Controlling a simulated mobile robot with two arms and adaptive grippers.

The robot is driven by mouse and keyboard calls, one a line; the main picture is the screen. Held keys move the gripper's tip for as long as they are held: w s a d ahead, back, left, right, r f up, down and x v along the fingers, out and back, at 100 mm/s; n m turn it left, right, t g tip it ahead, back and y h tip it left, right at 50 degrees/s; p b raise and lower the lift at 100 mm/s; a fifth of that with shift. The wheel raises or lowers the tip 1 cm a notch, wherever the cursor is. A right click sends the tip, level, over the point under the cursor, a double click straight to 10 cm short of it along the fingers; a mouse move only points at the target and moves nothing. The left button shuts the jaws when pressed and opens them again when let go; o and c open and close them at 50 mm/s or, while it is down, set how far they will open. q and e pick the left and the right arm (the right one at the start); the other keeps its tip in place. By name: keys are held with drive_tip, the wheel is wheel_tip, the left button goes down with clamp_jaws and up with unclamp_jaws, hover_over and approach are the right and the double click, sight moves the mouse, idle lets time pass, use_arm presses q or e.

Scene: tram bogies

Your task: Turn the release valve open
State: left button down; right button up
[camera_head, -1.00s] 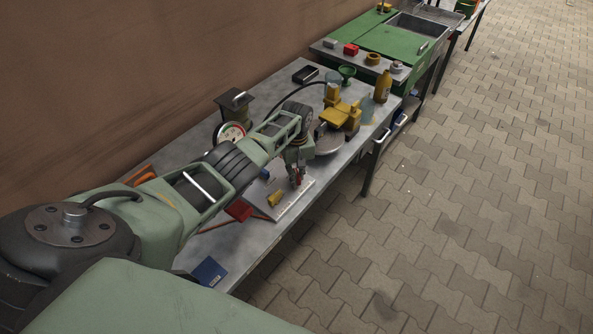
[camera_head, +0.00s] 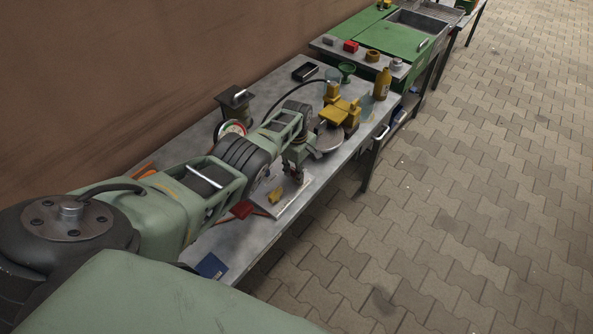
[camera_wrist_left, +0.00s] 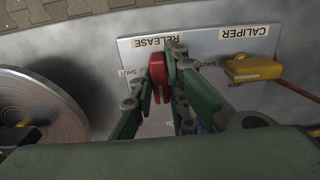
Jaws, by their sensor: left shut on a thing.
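The release valve handle (camera_wrist_left: 158,76) is red and sits under the RELEASE label (camera_wrist_left: 157,42) on a pale plate, seen in the left wrist view. My left gripper (camera_wrist_left: 165,84) is shut on this red handle, its green fingers on either side of it. In the head view my left gripper (camera_head: 297,172) is over the far edge of the plate (camera_head: 294,201). A yellow handle (camera_wrist_left: 252,68) sits under the CALIPER label beside it, and it also shows in the head view (camera_head: 276,195). My right gripper is not in view.
A round metal disc (camera_wrist_left: 38,106) lies left of the plate in the wrist view; in the head view the disc (camera_head: 329,138) is by a yellow caliper (camera_head: 342,112). A red block (camera_head: 242,209) and a blue item (camera_head: 211,266) lie nearer.

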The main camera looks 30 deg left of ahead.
use_arm(q)
drive_tip(key=shift+w+r, duration=0.1)
idle(0.3)
drive_tip(key=c, duration=1.7)
unclamp_jaws()
wheel_tip(320, 180, up, 12)
drive_tip(key=shift+f, duration=0.1)
